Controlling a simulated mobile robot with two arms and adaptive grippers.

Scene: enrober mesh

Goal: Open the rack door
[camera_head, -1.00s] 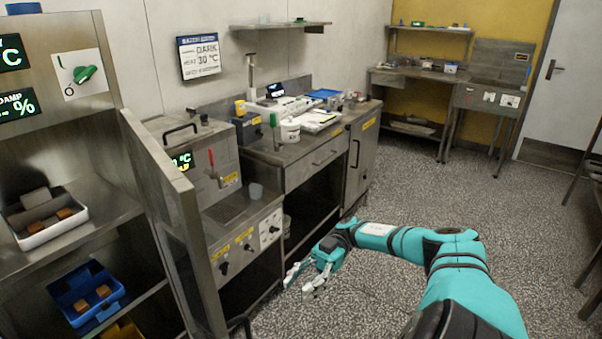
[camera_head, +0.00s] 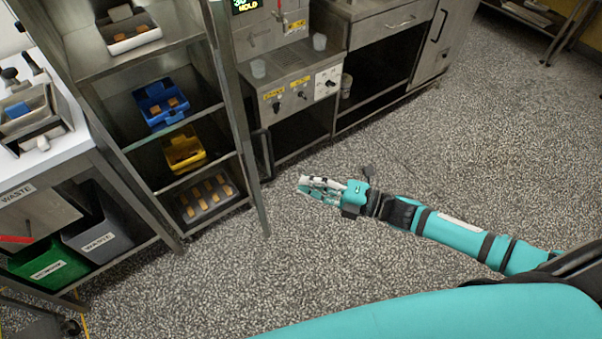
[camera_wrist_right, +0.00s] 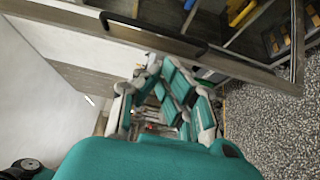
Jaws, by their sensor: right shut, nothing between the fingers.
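The rack (camera_head: 172,113) stands at the left in the head view, and its shelves and trays are in plain sight. Its metal-framed door (camera_head: 236,110) stands swung outward at the rack's right side, seen nearly edge-on. A dark bar handle (camera_head: 265,152) shows on the door's right face. My right gripper (camera_head: 308,187) is shut and empty, to the right of the door and apart from it, low over the floor. In the right wrist view the door's frame and black handle (camera_wrist_right: 160,33) cross above my right gripper (camera_wrist_right: 172,85). My left gripper is not in view.
The rack holds a white tray (camera_head: 130,32), a blue tray (camera_head: 160,105), a yellow tray (camera_head: 184,152) and a dark tray (camera_head: 208,200). A steel machine (camera_head: 290,85) stands behind the door. Waste bins (camera_head: 97,238) are at left. The speckled floor (camera_head: 270,285) is clear.

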